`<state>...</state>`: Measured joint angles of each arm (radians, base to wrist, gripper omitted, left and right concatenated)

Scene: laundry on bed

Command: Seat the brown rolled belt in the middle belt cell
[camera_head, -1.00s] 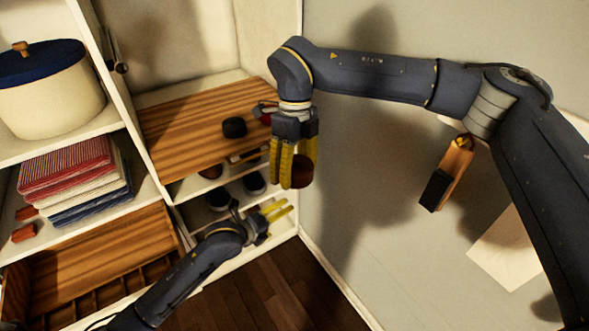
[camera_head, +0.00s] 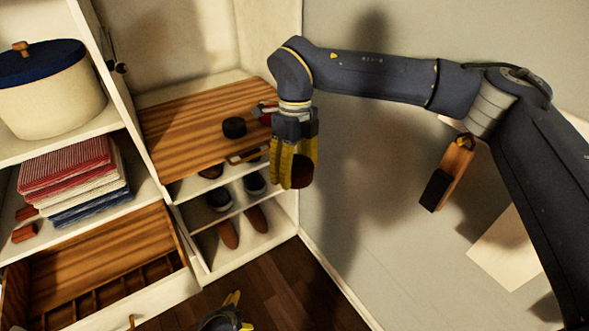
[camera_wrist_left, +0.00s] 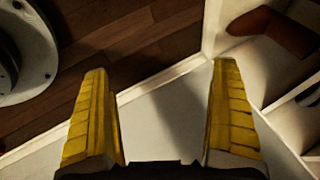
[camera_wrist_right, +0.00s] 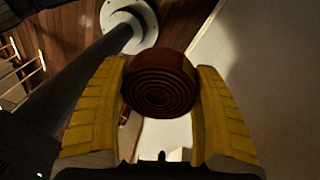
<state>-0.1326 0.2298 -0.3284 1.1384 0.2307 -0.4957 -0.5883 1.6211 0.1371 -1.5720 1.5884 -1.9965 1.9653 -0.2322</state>
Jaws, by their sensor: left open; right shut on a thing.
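The brown rolled belt (camera_head: 302,172) is held by my right gripper (camera_head: 292,182), high in front of the shelves. In the right wrist view the belt (camera_wrist_right: 160,84) shows its spiral end, with the yellow fingers (camera_wrist_right: 158,95) on either side. An open drawer (camera_head: 185,246) with a row of divided cells (camera_head: 110,290) is at lower left. Part of the row is cut off by the picture edge, and I cannot tell which cell is the middle one. My left gripper (camera_head: 234,302) is low over the floor; the left wrist view shows its fingers (camera_wrist_left: 160,80) apart and empty.
A black roll (camera_head: 234,127) lies on the wooden shelf top (camera_head: 180,140). Shoes (camera_head: 228,234) stand on shelves below. Folded cloths (camera_head: 75,180) and a blue-lidded bin (camera_head: 50,100) are on the left. A brush (camera_head: 448,172) hangs on the wall. The floor (camera_head: 300,280) is clear.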

